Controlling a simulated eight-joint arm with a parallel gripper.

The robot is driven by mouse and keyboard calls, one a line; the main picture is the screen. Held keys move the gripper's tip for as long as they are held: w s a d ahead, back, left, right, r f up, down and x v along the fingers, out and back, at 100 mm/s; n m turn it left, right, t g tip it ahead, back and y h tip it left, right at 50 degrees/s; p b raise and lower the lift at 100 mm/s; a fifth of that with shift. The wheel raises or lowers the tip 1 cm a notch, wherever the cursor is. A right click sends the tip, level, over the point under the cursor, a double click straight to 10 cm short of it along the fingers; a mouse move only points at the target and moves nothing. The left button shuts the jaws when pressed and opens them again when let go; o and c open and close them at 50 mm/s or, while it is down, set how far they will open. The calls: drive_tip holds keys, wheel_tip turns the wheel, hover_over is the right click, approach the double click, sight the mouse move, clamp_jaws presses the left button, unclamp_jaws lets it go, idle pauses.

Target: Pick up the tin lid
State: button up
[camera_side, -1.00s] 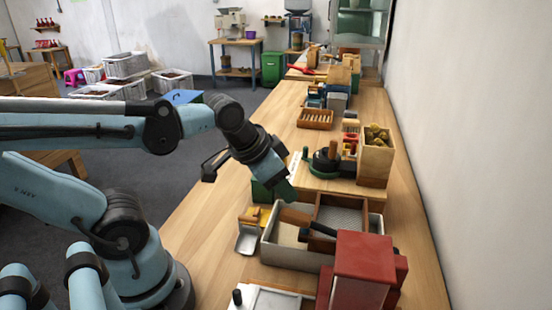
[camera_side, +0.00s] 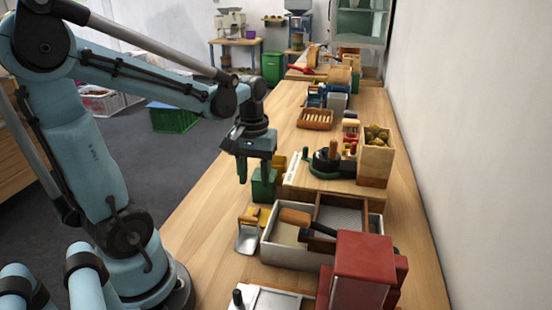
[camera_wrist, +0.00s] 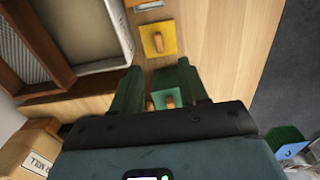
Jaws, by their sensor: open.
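A green tin (camera_side: 263,186) stands on the bench, just below my gripper (camera_side: 254,176) in the side view. In the wrist view a green square lid with a small wooden knob (camera_wrist: 167,99) lies between my two fingers. My gripper (camera_wrist: 160,88) is open and points straight down, with one finger on either side of the lid in that view. The fingers look above the lid; I cannot tell the exact gap. The palm edge hides the lower part of the lid in the wrist view.
A yellow square piece with a knob (camera_wrist: 158,38) lies near the lid. A wooden board (camera_side: 330,186) is at the right. Bare bench lies left.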

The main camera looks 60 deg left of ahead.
sight(257, 210)
drive_tip(key=shift+w+f, duration=0.1)
drive_tip(key=shift+f, duration=4.65)
clamp_jaws()
